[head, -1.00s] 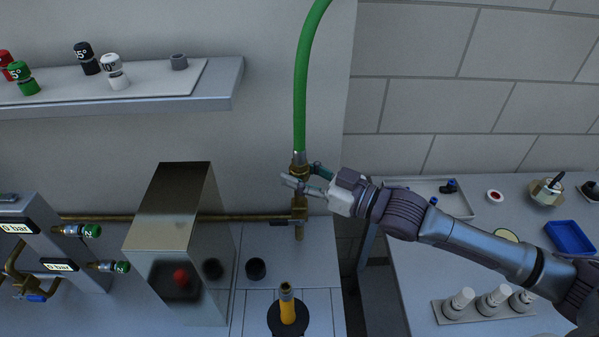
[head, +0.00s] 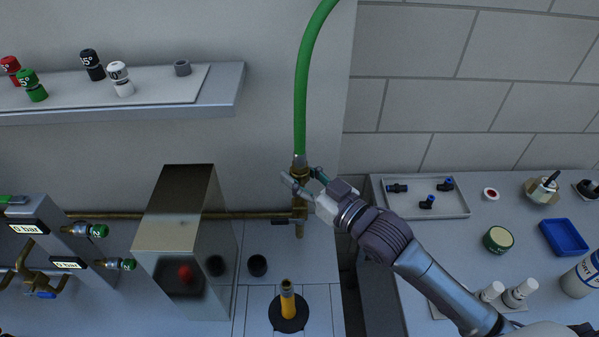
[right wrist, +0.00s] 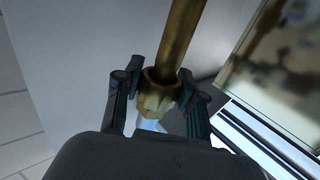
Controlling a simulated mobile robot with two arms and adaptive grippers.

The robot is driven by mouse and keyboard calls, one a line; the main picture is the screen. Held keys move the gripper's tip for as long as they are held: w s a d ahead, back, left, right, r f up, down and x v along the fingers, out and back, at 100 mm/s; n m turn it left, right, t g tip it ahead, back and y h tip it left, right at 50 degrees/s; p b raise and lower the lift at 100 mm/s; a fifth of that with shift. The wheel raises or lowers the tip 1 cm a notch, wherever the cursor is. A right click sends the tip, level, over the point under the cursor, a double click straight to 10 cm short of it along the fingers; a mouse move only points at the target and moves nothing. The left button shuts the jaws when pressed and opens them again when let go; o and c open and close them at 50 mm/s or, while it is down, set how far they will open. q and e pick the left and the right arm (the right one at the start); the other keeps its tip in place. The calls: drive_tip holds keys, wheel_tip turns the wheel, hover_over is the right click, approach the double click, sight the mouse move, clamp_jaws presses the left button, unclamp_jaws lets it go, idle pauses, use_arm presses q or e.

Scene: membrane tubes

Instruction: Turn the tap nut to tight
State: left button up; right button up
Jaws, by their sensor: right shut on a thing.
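The brass tap (head: 300,208) stands on the wall pipe at the centre of the head view, with a green hose (head: 301,95) rising from its top. The brass tap nut (head: 298,172) sits below the hose end, partly covered by my fingers. My right gripper (head: 302,178) reaches it from the lower right and is shut on it. In the right wrist view the faceted nut (right wrist: 157,100) lies between the two dark fingers (right wrist: 156,98), with a brass pipe (right wrist: 183,40) running up from it. The nut's tightness cannot be told. My left gripper is out of view.
A shiny metal box (head: 180,235) stands left of the tap. A black-based yellow burner (head: 288,305) stands in front. A brass pipe (head: 130,215) runs along the wall. A tray of fittings (head: 425,210) lies on the right bench.

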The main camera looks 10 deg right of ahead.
drive_tip(key=shift+r, duration=0.1)
drive_tip(key=o, duration=1.1)
drive_tip(key=shift+o, duration=0.3)
drive_tip(key=shift+s, duration=0.1)
drive_tip(key=v, duration=1.2)
